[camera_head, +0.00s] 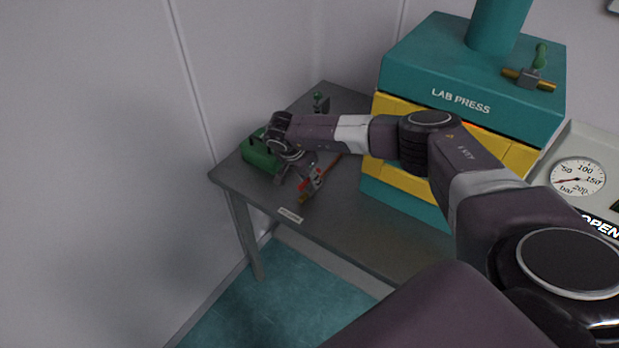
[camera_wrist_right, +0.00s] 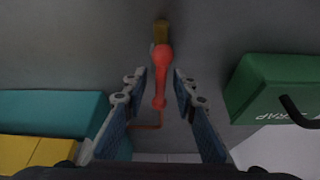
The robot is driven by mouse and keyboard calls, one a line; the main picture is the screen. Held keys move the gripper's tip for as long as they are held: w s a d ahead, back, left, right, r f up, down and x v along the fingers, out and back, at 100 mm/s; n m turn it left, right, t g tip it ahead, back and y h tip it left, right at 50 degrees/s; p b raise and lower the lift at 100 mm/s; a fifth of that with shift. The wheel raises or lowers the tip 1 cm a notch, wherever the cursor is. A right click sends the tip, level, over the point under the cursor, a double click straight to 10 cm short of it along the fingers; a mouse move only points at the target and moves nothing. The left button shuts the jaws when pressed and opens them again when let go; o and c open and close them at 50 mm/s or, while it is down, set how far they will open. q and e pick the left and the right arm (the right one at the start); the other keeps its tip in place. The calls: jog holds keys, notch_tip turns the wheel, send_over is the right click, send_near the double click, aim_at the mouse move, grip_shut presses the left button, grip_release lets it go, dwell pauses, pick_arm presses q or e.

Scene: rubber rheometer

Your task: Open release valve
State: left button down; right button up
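A small valve with a red lever (camera_head: 317,178) and a brass-coloured body (camera_head: 304,197) sits near the front edge of the grey table, by a small label too small to read. In the right wrist view the red lever (camera_wrist_right: 161,75) lies between the fingers of my right gripper (camera_wrist_right: 160,88), with the brass part (camera_wrist_right: 161,32) beyond its round end. The fingers are open, with a gap on each side of the lever. In the head view my right gripper (camera_head: 298,178) points down beside the lever. My left gripper is not in view.
A green box (camera_head: 258,154) with a black handle stands left of the gripper; it also shows in the wrist view (camera_wrist_right: 275,88). The teal and yellow lab press (camera_head: 440,70) stands right, with a green-handled valve (camera_head: 540,57) on top. Another green-handled fitting (camera_head: 319,101) is at the table's back.

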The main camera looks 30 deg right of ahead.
jog(key=shift+c, duration=0.6)
grip_shut()
jog(key=shift+f+b, duration=0.1)
jog(key=shift+b, duration=0.2)
jog(key=shift+n, duration=0.4)
